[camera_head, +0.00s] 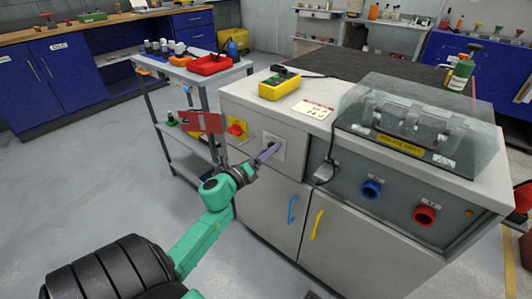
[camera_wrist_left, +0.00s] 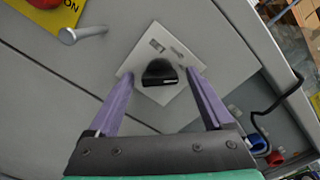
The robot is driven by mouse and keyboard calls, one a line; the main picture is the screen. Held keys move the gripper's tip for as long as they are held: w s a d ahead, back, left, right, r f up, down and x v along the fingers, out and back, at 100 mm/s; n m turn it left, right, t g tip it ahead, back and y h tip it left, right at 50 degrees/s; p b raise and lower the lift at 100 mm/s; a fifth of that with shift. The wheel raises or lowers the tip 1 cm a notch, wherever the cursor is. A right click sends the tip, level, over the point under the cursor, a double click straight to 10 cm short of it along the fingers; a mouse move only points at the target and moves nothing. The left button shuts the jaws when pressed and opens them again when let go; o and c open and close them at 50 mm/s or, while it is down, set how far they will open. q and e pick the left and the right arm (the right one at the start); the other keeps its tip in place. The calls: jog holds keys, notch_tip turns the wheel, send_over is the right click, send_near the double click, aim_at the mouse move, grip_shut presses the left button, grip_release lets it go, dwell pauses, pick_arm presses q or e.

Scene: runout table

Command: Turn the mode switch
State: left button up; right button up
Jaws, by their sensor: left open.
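The mode switch (camera_wrist_left: 160,72) is a black rotary knob on a square white plate (camera_wrist_left: 152,47) on the grey cabinet front. In the wrist view it lies between the two purple fingers of my left gripper (camera_wrist_left: 158,76). The fingers are spread, with a gap on each side of the knob, and I see no clear contact. In the head view my left gripper (camera_head: 268,152) is in front of the plate (camera_head: 274,141) and hides much of the knob. My right gripper is not in view.
A red knob on a yellow plate (camera_head: 245,135) and a red sign (camera_head: 201,122) are left of the switch. A black cable (camera_head: 332,150) hangs to the right. Blue (camera_head: 371,189) and red (camera_head: 424,215) knobs are further right. A yellow control box (camera_head: 279,88) lies on top.

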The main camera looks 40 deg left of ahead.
pick_arm(q)
grip_shut()
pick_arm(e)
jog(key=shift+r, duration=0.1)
pick_arm(q)
jog(key=shift+n+p, duration=5.35)
jog(key=shift+n, duration=3.55)
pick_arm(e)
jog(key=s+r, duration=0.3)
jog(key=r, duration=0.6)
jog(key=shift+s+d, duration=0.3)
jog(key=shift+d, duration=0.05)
pick_arm(q)
jog(key=shift+f, duration=0.1)
